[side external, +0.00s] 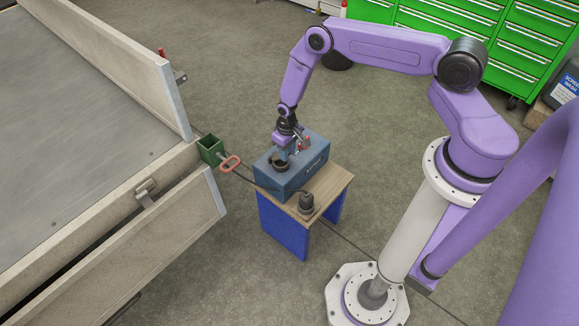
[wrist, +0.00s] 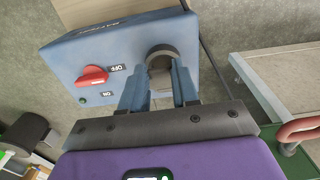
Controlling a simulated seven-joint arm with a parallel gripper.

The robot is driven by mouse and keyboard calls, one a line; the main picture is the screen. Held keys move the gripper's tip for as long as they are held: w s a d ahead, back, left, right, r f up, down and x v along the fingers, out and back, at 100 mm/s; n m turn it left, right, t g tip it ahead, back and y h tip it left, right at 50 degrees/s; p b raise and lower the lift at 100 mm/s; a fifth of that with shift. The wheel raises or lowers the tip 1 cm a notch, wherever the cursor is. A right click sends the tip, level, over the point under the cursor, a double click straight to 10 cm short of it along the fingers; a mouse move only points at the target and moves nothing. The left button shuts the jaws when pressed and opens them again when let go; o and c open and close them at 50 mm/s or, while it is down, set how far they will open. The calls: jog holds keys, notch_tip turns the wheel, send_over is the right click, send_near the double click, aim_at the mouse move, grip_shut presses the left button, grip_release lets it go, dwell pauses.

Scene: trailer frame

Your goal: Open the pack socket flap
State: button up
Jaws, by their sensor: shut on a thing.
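The blue pack (side external: 312,165) stands on a small wooden-topped table. Its round dark socket (side external: 279,165) faces up at the left end and also shows in the wrist view (wrist: 161,52). My gripper (side external: 284,153) reaches down onto the socket from above. In the wrist view, my gripper's two blue fingers (wrist: 158,76) sit on either side of the dark flap at the socket's near edge, shut on it. The fingers partly hide the flap, and I cannot tell how far it is raised.
A red switch (wrist: 92,76) between OFF and ON marks and a small green light (wrist: 82,100) are on the pack. A dark plug (side external: 306,202) stands on the table (side external: 328,188). A green bracket (side external: 210,150) with a red loop (side external: 230,163) is on the trailer at left.

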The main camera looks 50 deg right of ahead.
jog(key=shift+w, duration=0.1)
jog(key=shift+w+a+r, duration=0.1)
jog(key=shift+w+r, duration=0.8)
jog(key=shift+r, duration=0.1)
jog(key=shift+w, duration=0.1)
jog(key=shift+w+r, duration=0.4)
jog(key=shift+w, duration=0.2)
jog(key=shift+w+r, duration=0.35)
jog(key=shift+w, duration=0.2)
jog(key=shift+w+r, duration=0.15)
jog(key=shift+w, duration=0.55)
jog(key=shift+w+r, duration=0.15)
jog(key=shift+w, duration=0.5)
